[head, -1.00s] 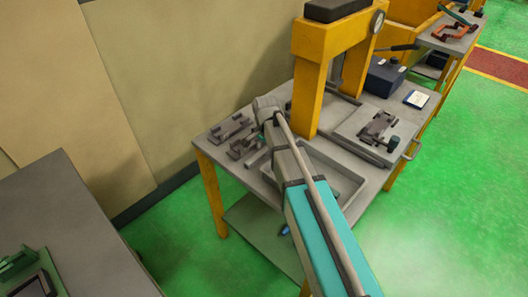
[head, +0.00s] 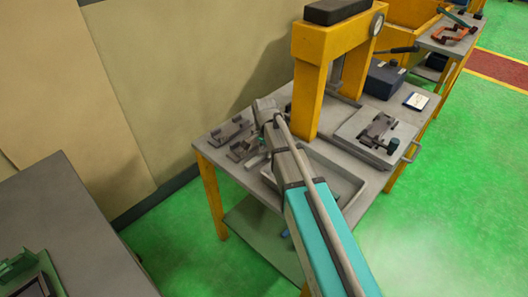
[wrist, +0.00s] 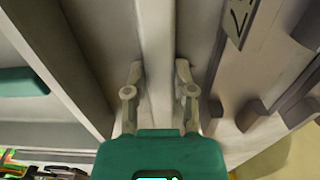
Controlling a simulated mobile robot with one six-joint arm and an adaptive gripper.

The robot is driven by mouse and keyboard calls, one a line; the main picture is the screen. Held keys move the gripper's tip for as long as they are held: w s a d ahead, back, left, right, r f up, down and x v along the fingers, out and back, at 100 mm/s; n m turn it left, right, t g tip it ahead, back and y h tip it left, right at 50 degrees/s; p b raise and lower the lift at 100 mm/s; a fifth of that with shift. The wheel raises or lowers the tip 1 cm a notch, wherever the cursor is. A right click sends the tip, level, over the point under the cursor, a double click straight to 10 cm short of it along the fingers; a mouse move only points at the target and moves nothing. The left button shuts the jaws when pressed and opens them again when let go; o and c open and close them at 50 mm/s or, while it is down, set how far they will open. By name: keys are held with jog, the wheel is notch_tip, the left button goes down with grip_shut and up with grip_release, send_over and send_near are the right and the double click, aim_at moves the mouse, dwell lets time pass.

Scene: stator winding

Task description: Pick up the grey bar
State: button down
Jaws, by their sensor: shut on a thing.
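In the wrist view a long grey bar (wrist: 155,40) runs up the middle of the picture. My gripper (wrist: 157,72) has one finger on each side of it and is shut on it. The bar's near end is hidden behind the teal gripper body. In the head view my arm reaches over the workbench, left of the yellow press. My gripper is mostly hidden there behind my arm, and I cannot make out the bar.
Small grey fixtures (head: 230,132) stand at the bench's left edge. A shallow grey tray (head: 350,188) lies beside my arm. The yellow press (head: 307,95) stands close behind it. A plate with a clamp (head: 376,130) is on the right.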

jog(key=shift+r+p, duration=1.35)
jog(key=shift+r, duration=0.1)
jog(key=s+r+p, duration=1)
jog(key=s, duration=0.4)
jog(key=shift+s, duration=0.1)
